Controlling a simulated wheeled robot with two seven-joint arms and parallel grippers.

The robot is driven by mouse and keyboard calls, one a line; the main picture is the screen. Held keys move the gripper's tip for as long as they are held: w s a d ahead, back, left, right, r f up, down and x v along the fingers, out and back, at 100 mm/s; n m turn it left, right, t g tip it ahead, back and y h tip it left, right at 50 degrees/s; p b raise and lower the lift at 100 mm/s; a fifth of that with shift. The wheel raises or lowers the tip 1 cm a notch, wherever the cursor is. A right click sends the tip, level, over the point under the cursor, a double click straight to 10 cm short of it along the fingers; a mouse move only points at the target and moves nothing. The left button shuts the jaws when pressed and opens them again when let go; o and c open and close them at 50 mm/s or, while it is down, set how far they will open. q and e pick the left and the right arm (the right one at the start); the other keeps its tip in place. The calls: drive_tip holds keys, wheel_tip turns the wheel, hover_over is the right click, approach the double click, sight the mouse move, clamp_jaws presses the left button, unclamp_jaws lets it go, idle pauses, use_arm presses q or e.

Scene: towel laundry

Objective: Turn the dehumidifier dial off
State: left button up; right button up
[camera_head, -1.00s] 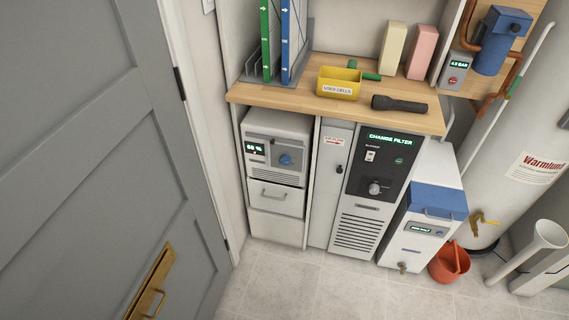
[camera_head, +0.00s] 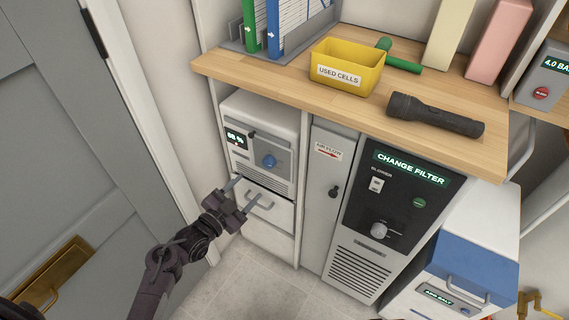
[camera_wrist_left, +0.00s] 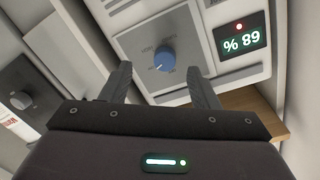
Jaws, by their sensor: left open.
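The dehumidifier (camera_head: 285,122) is a white unit on the left under the wooden counter. Its blue dial (camera_head: 269,160) sits on a grey panel, beside a lit display (camera_head: 235,139). My left gripper (camera_head: 243,190) is open and empty, in front of the drawer below the dial in the head view. In the left wrist view, the blue dial (camera_wrist_left: 164,59) appears upside down, ahead of and between the two open fingers (camera_wrist_left: 159,72), apart from them. The display (camera_wrist_left: 241,43) there reads 68 %, with a red light beside it. My right gripper is not in view.
A drawer handle (camera_head: 258,198) is close to my left fingers. A grey door (camera_head: 70,150) stands to the left. The counter (camera_head: 300,88) overhangs the units and holds a yellow box (camera_head: 368,75) and a flashlight (camera_head: 435,115). A dark CHANGE FILTER panel (camera_head: 400,205) is to the right.

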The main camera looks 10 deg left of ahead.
sight(266, 165)
use_arm(q)
drive_tip(key=shift+h, duration=0.3)
drive_tip(key=w+d, duration=0.1)
drive_tip(key=w, duration=0.1)
drive_tip(key=w+d+r, duration=0.1)
drive_tip(key=w, duration=0.1)
drive_tip(key=w+d, duration=0.1)
drive_tip(key=w, duration=0.1)
drive_tip(key=shift+w+r+b, duration=0.3)
drive_tip(key=shift+w+b, duration=0.1)
drive_tip(key=shift+w+d, duration=0.15)
drive_tip(key=shift+w, duration=0.25)
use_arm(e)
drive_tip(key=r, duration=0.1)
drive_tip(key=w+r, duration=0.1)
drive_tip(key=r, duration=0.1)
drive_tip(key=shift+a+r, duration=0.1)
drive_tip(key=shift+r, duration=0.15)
use_arm(q)
drive_tip(key=c, duration=1)
